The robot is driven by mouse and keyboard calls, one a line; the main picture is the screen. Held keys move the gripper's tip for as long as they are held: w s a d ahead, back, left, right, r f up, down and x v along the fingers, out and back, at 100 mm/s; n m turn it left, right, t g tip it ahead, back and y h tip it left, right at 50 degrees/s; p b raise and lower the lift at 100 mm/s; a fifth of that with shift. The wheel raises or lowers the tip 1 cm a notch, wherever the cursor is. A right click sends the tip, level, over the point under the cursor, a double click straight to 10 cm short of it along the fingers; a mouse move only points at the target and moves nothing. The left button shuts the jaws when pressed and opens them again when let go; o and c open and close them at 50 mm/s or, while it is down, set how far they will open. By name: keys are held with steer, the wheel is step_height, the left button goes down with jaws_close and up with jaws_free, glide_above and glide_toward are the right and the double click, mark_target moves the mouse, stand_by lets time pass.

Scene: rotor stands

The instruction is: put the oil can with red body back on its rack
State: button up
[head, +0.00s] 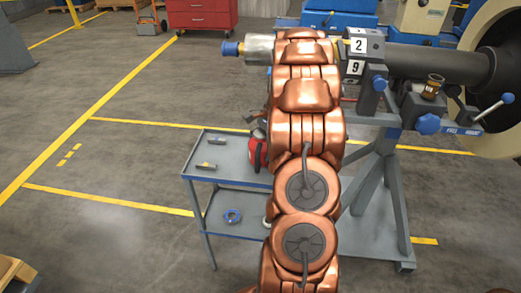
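A red-bodied object (256,152) with dark parts stands on the top shelf of the grey cart (226,160). It looks like the oil can, but my copper-coloured arm covers its right side. My arm rises through the middle of the picture, and its far end hides my gripper, so I cannot see its fingers or what they hold. A small amber-brown container (433,86) sits on a bracket at the right of the rotor stand (385,190). I cannot tell whether this bracket is the rack.
The cart also holds small yellow-and-dark items (207,166) above and a blue ring (232,216) below. A thick shaft (430,64) with number plates crosses the stand. A red cabinet (200,14) stands behind. The floor at left is mostly clear.

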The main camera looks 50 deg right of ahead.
steer(key=shift+f, duration=0.35)
steer(key=shift+f, duration=0.1)
steer(key=o, duration=1.7)
steer(key=v, duration=1.2)
steer(key=shift+b, duration=0.35)
